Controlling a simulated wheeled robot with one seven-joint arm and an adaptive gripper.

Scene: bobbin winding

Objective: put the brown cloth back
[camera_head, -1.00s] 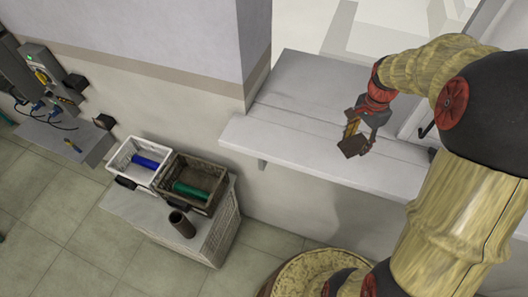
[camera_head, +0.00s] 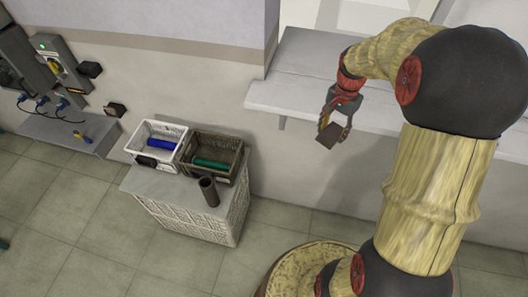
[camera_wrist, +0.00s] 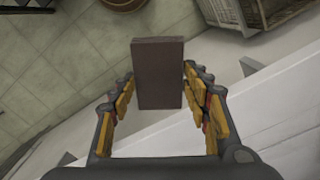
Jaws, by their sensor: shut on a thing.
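The brown cloth (camera_head: 329,135) is a flat, dark brown block-like piece held at my gripper (camera_head: 334,118). In the wrist view the brown cloth (camera_wrist: 157,75) stands between the two yellow-padded fingers of my gripper (camera_wrist: 158,90). In the head view my gripper is shut on it, in the air in front of the white ledge (camera_head: 290,93). The fingers hide part of the cloth's edges.
A wall-mounted shelf (camera_head: 66,135) is further left. Open tiled floor lies in front.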

